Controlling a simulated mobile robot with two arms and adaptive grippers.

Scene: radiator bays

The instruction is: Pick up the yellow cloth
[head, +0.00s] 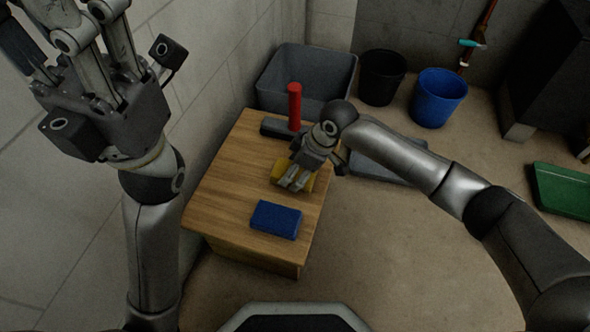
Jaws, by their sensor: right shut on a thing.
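The yellow cloth (279,171) lies on the wooden table (225,190), partly hidden under my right gripper (296,181). The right gripper comes in from the right, points down and is shut on the cloth. Yellow shows on both sides of its fingers. Whether the cloth is lifted off the tabletop cannot be told. My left gripper (65,25) is raised at the upper left, far from the cloth. Its fingers are spread and empty, and some of their tips are cut off by the frame edge.
A blue block (276,219) lies near the table's front edge. A grey bin (270,88), black bucket (382,76) and blue bucket (438,97) stand behind. A green tray (565,190) is at right. The front floor is clear.

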